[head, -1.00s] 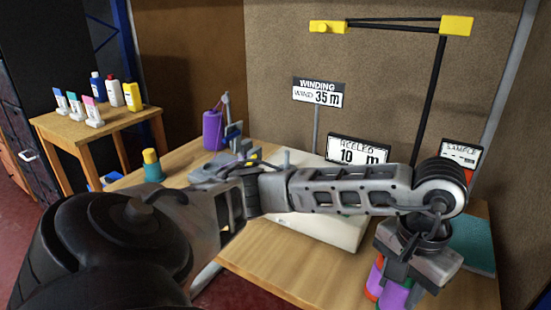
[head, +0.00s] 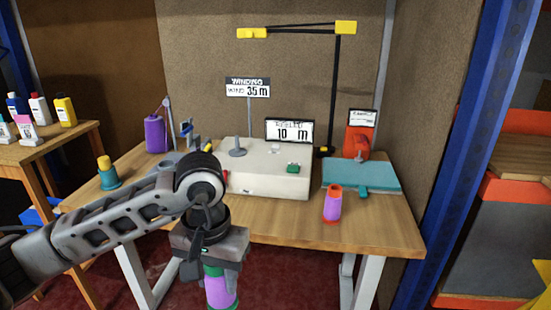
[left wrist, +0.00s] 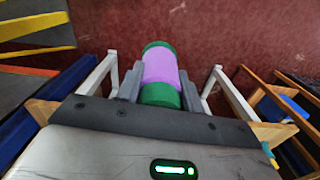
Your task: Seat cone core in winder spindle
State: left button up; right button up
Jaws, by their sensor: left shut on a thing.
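A purple cone core with green ends (head: 218,290) is in my left gripper (head: 210,265), which is shut on it in front of the table's front edge. The left wrist view shows the core (left wrist: 160,68) between the two fingers (left wrist: 160,90). In the head view the gripper and the frame edge hide part of it. The winder is a pale box (head: 282,180) on the table, with a grey spindle (head: 237,148) on its top left. My left wrist is in front of the box's left side. My right gripper is not in view.
A purple cone with orange-red ends (head: 332,205) stands on the wooden table (head: 385,228). A teal pad (head: 350,174) lies right of the winder. A sign reading 10 m (head: 289,130) stands behind it. A yellow-topped teal bottle (head: 107,173) is at the left.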

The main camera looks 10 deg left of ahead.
aim_at(238, 152)
jog(key=u, duration=0.15)
jog(key=i, duration=0.85)
jog(key=z, duration=2.75)
jog(key=k, duration=1.55)
jog(key=u, duration=1.55)
